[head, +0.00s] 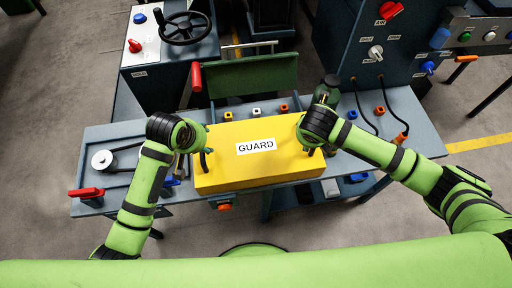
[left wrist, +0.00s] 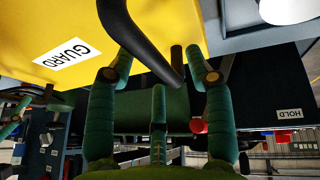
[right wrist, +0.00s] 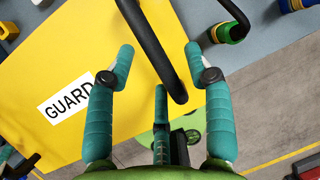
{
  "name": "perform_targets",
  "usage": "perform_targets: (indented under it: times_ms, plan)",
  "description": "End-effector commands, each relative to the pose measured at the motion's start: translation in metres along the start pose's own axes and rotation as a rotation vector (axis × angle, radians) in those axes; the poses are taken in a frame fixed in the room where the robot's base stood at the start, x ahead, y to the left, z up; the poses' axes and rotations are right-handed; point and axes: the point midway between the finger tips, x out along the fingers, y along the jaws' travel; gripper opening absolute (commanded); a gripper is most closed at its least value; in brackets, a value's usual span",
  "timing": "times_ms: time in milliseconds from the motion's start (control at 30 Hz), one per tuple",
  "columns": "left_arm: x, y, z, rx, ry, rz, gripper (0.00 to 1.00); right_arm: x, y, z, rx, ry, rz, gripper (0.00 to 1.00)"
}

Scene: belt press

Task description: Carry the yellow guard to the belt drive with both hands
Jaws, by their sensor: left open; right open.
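The yellow guard (head: 225,172) is a long box labelled GUARD, at the middle of the bench, with its long side across my front. It has a black bar handle at each end. My left gripper (head: 190,148) is open at the guard's left end. In the left wrist view its fingers stand either side of the left handle (left wrist: 142,42), not closed on it. My right gripper (head: 318,140) is open at the right end, and in the right wrist view the right handle (right wrist: 150,45) passes between its fingers. The belt drive (head: 125,158), with a pale pulley and black belt, is at the bench's left.
The blue-grey bench (head: 425,140) carries a red handle (head: 86,192) at its front left corner. A green panel (head: 255,76) with a red-gripped lever (head: 196,77) stands behind the guard. A handwheel cabinet (head: 150,60) is back left, a control cabinet (head: 345,50) back right.

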Motion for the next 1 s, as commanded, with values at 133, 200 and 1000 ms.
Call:
perform_targets:
  times_ms: [133,200,1000]
  plan:
    - [0.0091,0.0003,-0.0006,0.001,0.001,0.001,0.53,0.0095,0.0002,-0.0002,-0.001,0.001,0.000,0.53]
    - [0.0105,0.0002,-0.0005,0.001,0.002,0.001,0.53,0.0107,0.0003,-0.0001,-0.001,0.000,0.001,0.53]
    - [0.0079,0.0013,-0.0023,0.000,0.005,0.003,0.00,0.0078,-0.0005,0.0028,0.002,-0.006,0.001,0.00]
